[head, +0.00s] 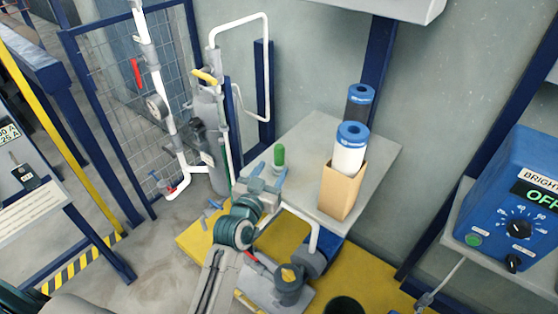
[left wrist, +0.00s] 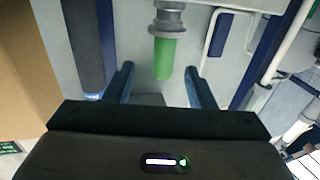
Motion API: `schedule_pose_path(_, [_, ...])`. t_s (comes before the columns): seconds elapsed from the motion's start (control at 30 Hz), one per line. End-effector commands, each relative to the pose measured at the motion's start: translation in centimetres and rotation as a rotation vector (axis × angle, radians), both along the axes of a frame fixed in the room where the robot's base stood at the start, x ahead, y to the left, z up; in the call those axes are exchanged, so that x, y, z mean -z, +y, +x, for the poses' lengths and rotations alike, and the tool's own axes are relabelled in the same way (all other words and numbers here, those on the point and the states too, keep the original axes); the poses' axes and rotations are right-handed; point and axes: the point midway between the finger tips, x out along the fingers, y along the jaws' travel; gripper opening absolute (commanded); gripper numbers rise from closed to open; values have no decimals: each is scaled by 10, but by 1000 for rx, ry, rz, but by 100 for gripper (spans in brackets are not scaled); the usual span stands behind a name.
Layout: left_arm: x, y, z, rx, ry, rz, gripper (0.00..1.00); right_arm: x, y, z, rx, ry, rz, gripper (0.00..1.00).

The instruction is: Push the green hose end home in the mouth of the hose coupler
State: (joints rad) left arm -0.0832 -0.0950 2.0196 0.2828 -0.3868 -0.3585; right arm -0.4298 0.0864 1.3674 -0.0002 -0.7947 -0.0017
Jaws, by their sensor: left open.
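The green hose end (head: 279,152) stands upright above the grey bench, just past my left gripper. In the left wrist view the green hose end (left wrist: 164,60) shows below a grey ringed coupler (left wrist: 168,20), in an upside-down picture. The two meet; how deep the green end sits in the mouth I cannot tell. My left gripper (head: 267,170) is open. Its blue fingers (left wrist: 159,78) lie on either side of the green end, with a gap to each. In the head view the gripper hides most of the coupler. My right gripper is not in view.
A brown box (head: 341,190) holding a white filter (head: 350,150) with a blue cap stands right of the gripper, with a dark filter (head: 359,102) behind. White pipes (head: 160,100) and a grey cylinder (head: 213,150) stand left.

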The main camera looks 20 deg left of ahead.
Motion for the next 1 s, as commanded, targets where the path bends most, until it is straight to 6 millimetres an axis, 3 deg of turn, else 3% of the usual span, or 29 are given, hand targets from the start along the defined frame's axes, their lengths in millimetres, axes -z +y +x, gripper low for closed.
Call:
schedule_pose_path(0.27, [1, -1, 26, 0, 2, 0, 50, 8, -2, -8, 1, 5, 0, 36])
schedule_pose_path(0.53, [5, 0, 64, -1, 2, -1, 50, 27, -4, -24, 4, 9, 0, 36])
schedule_pose_path(0.87, [7, 0, 71, -1, 3, -1, 50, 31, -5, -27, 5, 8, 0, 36])
schedule_pose_path(1.0, [7, 0, 71, -1, 3, -1, 22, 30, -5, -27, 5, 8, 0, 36])
